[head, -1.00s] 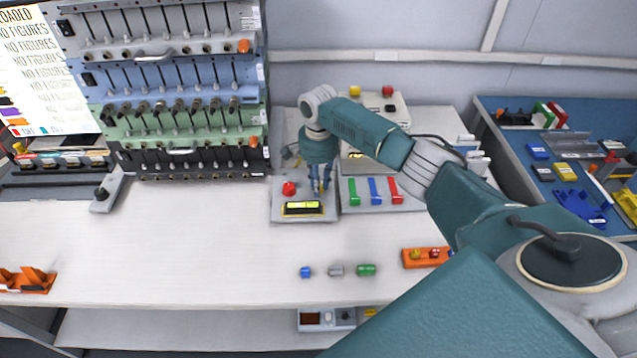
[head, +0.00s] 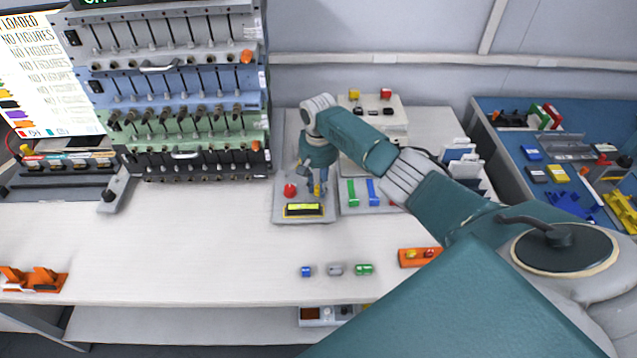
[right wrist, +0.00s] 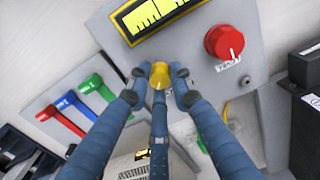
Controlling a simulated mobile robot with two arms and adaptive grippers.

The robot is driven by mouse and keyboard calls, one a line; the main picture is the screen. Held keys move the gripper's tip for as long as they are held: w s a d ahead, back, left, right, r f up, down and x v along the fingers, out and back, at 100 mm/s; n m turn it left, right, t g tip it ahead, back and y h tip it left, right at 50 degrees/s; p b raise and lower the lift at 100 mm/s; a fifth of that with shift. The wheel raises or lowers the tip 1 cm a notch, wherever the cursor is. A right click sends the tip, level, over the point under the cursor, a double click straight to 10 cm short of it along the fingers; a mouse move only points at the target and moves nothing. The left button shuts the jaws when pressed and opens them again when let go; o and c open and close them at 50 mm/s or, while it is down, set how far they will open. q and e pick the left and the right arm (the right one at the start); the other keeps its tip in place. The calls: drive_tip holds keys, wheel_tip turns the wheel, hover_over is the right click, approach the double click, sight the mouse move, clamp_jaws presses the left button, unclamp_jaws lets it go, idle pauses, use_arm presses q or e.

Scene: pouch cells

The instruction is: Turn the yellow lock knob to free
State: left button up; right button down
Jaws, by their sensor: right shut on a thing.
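The yellow lock knob (right wrist: 160,75) sits on the grey control box (head: 288,211), close to a yellow-lit display (head: 304,209). My right gripper (head: 317,190) points down over this box. In the right wrist view my right gripper (right wrist: 160,84) has its fingers closed around the yellow knob, with fingertips on either side of it. A red knob (head: 290,190) with a white mark stands beside it on the same box and is untouched; it also shows in the right wrist view (right wrist: 224,42). My left gripper is not in view.
Green (head: 352,193), blue (head: 373,192) and red levers stand on a panel right of the box. A tall rack (head: 190,150) stands at the left.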

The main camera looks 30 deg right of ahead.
sight(318, 187)
drive_tip(key=n, duration=0.4)
drive_tip(key=shift+n, duration=0.3)
drive_tip(key=shift+n+p, duration=0.35)
drive_tip(key=shift+n, duration=1.55)
drive_tip(key=c, duration=1.5)
unclamp_jaws()
drive_tip(key=shift+c, duration=0.2)
wheel_tip(318, 187, up, 12)
